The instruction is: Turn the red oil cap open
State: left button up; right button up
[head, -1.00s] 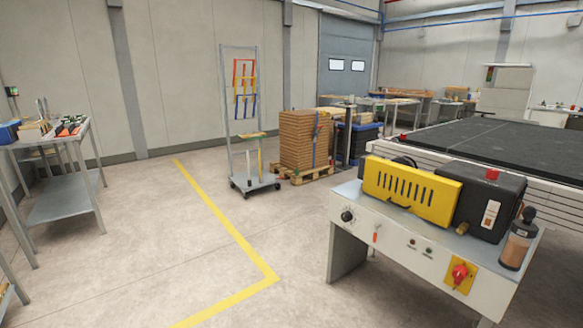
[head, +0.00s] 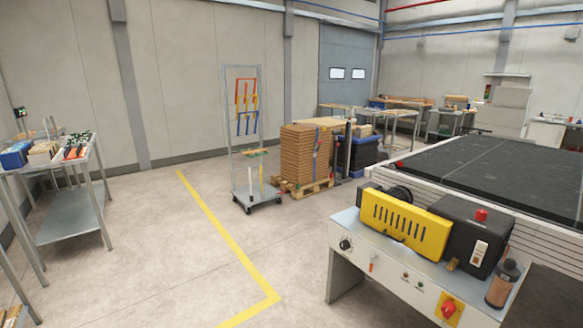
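A red cap (head: 481,215) sits on top of a black box-shaped unit (head: 462,235) at the right of the head view. It appears seated on the box's upper face; I cannot tell how far it is turned. The black unit stands on the pale top of the machine cabinet, beside a yellow slotted guard (head: 398,216). Neither of my grippers is in view, so nothing of mine shows near the cap.
The machine cabinet (head: 380,272) has a red rotary switch (head: 448,308) on a yellow plate. A dark conveyor bed (head: 450,165) lies behind. Open floor (head: 150,265) with a yellow line lies to the left.

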aim_at(480, 215)
jog(key=k+z, duration=0.1)
jog(key=z, duration=0.35)
jog(key=k+z, duration=0.1)
jog(key=z, duration=0.3)
jog(key=k+z, duration=0.1)
jog(key=z, duration=0.35)
jog(key=i+j+u, duration=0.1)
jog(key=i, duration=0.35)
jog(key=i+j+u, duration=0.15)
jog(key=i, duration=0.35)
jog(key=i+j+u, duration=0.1)
jog(key=i, duration=0.35)
jog(key=j, duration=0.1)
